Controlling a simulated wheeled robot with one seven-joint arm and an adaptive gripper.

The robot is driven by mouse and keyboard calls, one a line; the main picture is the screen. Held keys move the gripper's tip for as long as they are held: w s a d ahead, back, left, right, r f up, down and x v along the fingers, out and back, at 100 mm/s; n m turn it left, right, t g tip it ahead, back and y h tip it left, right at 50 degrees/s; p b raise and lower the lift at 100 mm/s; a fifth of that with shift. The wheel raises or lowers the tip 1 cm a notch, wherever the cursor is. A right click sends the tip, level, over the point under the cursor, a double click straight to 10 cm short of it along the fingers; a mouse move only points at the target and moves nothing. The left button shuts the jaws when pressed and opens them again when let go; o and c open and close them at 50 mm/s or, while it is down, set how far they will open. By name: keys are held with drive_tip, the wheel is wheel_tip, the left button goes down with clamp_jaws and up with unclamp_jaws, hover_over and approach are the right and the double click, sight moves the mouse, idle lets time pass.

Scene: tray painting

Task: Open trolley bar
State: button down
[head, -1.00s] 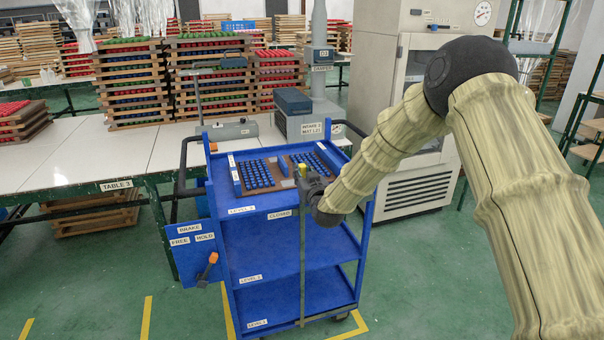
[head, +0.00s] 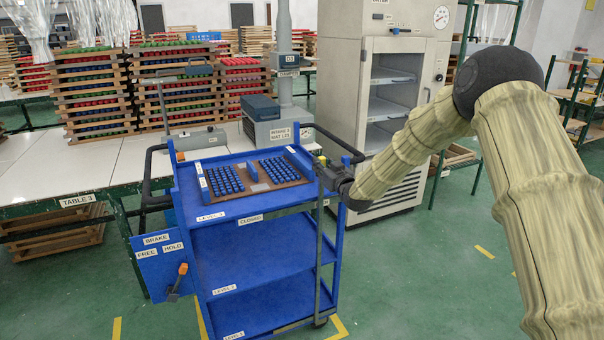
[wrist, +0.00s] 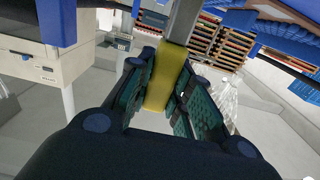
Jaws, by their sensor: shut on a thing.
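The blue trolley (head: 262,215) stands in front of me with three levels. Its upright grey bar (head: 318,250) runs down the trolley's front, close to the right front post and to the right of the "CLOSED" label (head: 250,220). The bar has a yellow grip at the top (head: 322,160). My gripper (head: 328,173) is at the bar's top, by the trolley's right front corner. In the wrist view the fingers (wrist: 163,90) are shut on the yellow grip (wrist: 165,78), one on each side. The bar's lower end is near the bottom level.
A brown tray with blue pieces (head: 244,188) lies on the top level. A brake panel (head: 160,262) with an orange-tipped lever (head: 183,270) hangs at the left. A tall cabinet (head: 385,100) stands close behind on the right; a table (head: 55,170) is behind left. Floor at right is open.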

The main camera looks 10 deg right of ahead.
drive_tip(key=d, duration=0.1)
drive_tip(key=w+d, duration=0.1)
drive_tip(key=d, duration=0.1)
drive_tip(key=shift+d, duration=0.2)
drive_tip(key=c, duration=1.3)
unclamp_jaws()
drive_tip(key=v, duration=1.2)
